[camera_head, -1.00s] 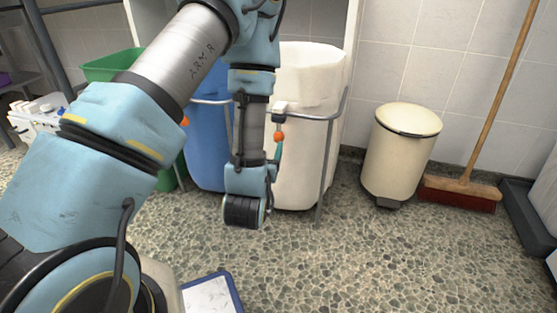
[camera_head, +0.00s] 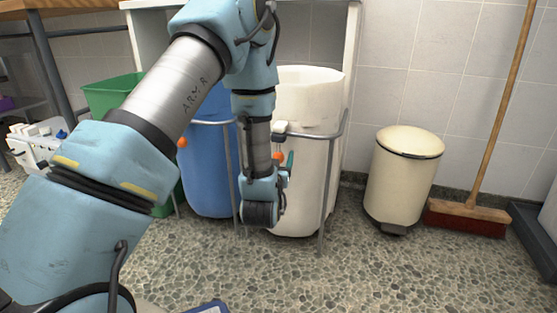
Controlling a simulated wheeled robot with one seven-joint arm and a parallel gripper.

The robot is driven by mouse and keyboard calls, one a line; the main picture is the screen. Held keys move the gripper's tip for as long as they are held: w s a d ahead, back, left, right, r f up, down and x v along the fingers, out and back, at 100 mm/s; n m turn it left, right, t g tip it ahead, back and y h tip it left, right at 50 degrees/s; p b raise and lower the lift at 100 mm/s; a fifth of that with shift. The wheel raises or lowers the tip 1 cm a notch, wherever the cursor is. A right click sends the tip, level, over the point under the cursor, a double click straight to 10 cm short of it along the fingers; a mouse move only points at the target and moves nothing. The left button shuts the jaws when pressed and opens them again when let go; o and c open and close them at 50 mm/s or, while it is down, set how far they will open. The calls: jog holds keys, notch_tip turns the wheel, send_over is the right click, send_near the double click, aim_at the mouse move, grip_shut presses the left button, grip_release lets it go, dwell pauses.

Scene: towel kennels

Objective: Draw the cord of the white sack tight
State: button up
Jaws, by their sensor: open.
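The white sack (camera_head: 310,100) hangs upright in a grey metal frame, behind and to the right of my arm. A white cord lock (camera_head: 280,127) sits at its front near the rim, with an orange bead (camera_head: 278,156) hanging below it. My gripper (camera_head: 289,163) is mostly hidden by my wrist. A teal part that looks like a fingertip shows just right of the bead, pointing up. The jaws are open. I cannot tell whether the bead is between them or whether they touch it.
A blue sack (camera_head: 208,170) with its own orange bead (camera_head: 183,142) hangs to the left. A green bin (camera_head: 110,95) stands further left. A cream pedal bin (camera_head: 403,178) and a broom (camera_head: 468,210) stand right.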

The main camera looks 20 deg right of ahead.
jog(key=shift+w+d, duration=0.1)
jog(key=shift+w, duration=0.05)
grip_shut()
dwell(0.5)
dwell(0.9)
